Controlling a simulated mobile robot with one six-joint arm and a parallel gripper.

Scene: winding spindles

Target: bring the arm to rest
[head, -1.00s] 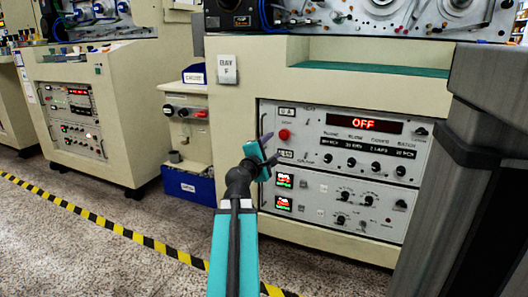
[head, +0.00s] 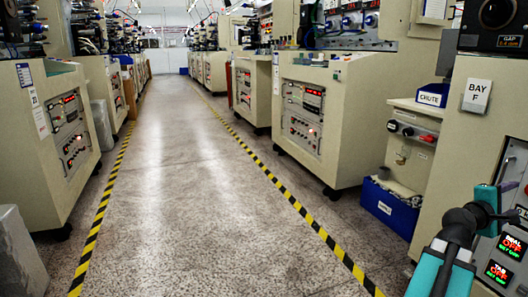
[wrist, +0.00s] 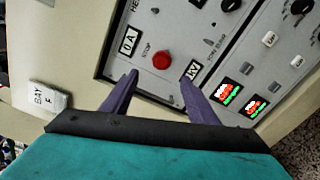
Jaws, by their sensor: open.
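My gripper (wrist: 158,80) is open and empty in the wrist view, its two purple fingers spread in front of a grey control panel (wrist: 207,52). A red stop button (wrist: 161,60) shows on the panel beyond the gap between the fingers. I cannot tell how far the fingertips are from the panel. In the head view my arm, teal and black, reaches up from the bottom right corner. The gripper (head: 513,212) is near the right edge there, beside the Bay F machine, and its fingers are only partly visible.
A Bay F sign (head: 477,95) is on the near machine. A blue bin (head: 390,208) sits on the floor beneath the chute unit (head: 408,150). Machines line both sides of a clear aisle (head: 180,165), edged by yellow-black tape. A grey block (head: 18,250) stands at left.

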